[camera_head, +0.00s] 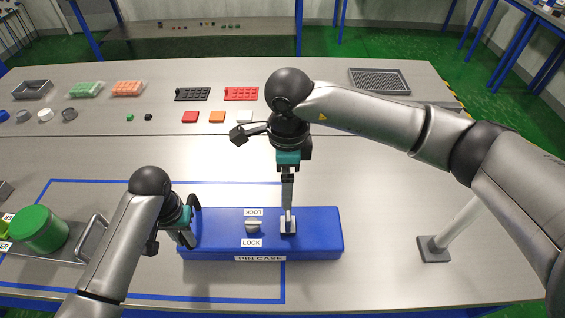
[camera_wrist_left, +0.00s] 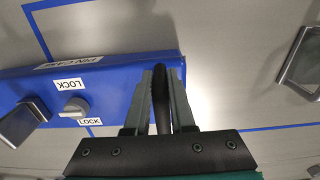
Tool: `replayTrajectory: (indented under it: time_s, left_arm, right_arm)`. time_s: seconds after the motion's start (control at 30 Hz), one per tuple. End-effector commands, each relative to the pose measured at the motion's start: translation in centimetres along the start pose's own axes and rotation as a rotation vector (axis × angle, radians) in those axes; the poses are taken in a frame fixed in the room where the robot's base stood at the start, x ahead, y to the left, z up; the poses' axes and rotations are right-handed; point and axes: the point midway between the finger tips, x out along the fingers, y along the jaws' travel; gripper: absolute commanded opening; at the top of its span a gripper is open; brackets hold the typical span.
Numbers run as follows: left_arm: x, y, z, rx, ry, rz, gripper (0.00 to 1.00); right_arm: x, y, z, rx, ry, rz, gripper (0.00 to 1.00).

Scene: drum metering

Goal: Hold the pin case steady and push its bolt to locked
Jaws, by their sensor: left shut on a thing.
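The blue pin case (camera_head: 225,242) lies lengthwise on the table, its front label reading PIN CASE; its end also shows in the left wrist view (camera_wrist_left: 110,65). A grey knob (camera_head: 252,226) stands on top between two LOCK labels, one upside down; it also shows in the left wrist view (camera_wrist_left: 75,108). A pale metal block (camera_head: 288,226) sits right of the knob. My left gripper (camera_head: 188,238) is at the case's left end, shut on a dark upright piece (camera_wrist_left: 160,90) there. My right gripper (camera_head: 288,212) points down at the metal block; its finger gap is unclear.
A green drum (camera_head: 38,229) stands on a grey tray with a handle at left. Small trays (camera_head: 192,94), coloured blocks (camera_head: 217,117) and cups line the back. A grey post on a square foot (camera_head: 434,249) stands right. The table between is clear.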

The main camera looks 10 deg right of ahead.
Motion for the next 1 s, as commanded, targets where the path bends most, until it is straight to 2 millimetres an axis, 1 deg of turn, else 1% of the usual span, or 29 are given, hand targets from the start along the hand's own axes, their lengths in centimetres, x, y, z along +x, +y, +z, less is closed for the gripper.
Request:
replayTrajectory:
  time_s: [0.03,0.3,0.33,0.57,0.67,0.77,0.83,1.0]
  left_arm:
    - [-0.1,-0.2,-0.1,-0.002,0.002,-0.004,0.26]
    - [0.0,-0.1,0.0,-0.001,0.001,-0.002,0.56]
    - [0.0,-0.1,0.0,-0.001,0.001,-0.002,0.57]
    - [-0.1,0.0,0.0,-0.001,0.000,-0.001,0.57]
    - [-0.5,0.0,0.0,0.000,0.001,-0.001,0.57]
    - [-1.5,0.0,-0.1,0.000,0.003,-0.001,0.57]
    - [-2.7,0.0,-0.1,0.000,0.004,-0.001,0.57]
    - [-6.8,-0.1,-0.2,0.000,0.007,-0.002,0.57]
  right_arm:
    - [0.0,0.0,0.0,0.000,0.000,0.000,0.95]
    - [0.0,0.0,0.0,0.000,0.000,0.000,0.95]
    - [0.1,0.0,0.0,0.000,0.000,0.000,0.95]
    - [0.1,0.0,0.0,0.000,0.000,0.000,0.95]
    - [0.1,0.0,0.0,0.000,0.000,0.000,0.95]
    - [0.1,0.0,0.0,0.000,0.000,0.000,0.95]
    - [0.1,0.0,0.0,0.000,0.000,0.000,0.95]
    - [0.0,0.0,0.0,0.000,0.000,0.000,0.95]
